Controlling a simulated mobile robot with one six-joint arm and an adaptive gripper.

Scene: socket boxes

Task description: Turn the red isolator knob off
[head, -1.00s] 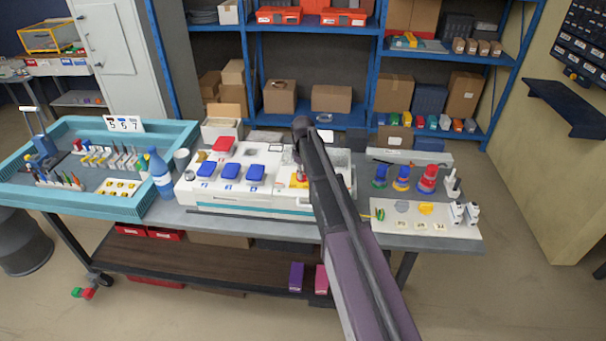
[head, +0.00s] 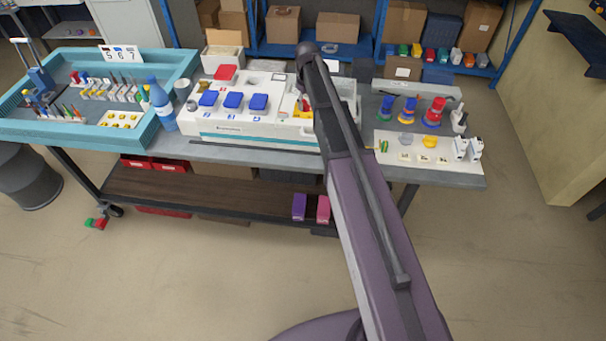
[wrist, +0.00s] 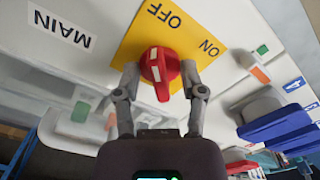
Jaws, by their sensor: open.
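The red isolator knob (wrist: 161,72) sits on a yellow plate (wrist: 140,37) in the wrist view. The plate carries the words OFF and ON, which appear upside down. The knob has white marks along its raised grip. My gripper (wrist: 160,76) is open, with one finger on each side of the knob; I cannot tell whether they touch it. In the head view the yellow plate (head: 300,114) shows at the right part of the white socket box (head: 262,134), and my arm hides most of the gripper and knob.
Several blue socket covers (head: 233,100) stand left of my arm. A MAIN label (wrist: 62,30) is beside the plate. A blue bottle (head: 161,104) and teal tray (head: 150,128) are left; coloured plugs (head: 433,112) and a white board (head: 396,152) are right.

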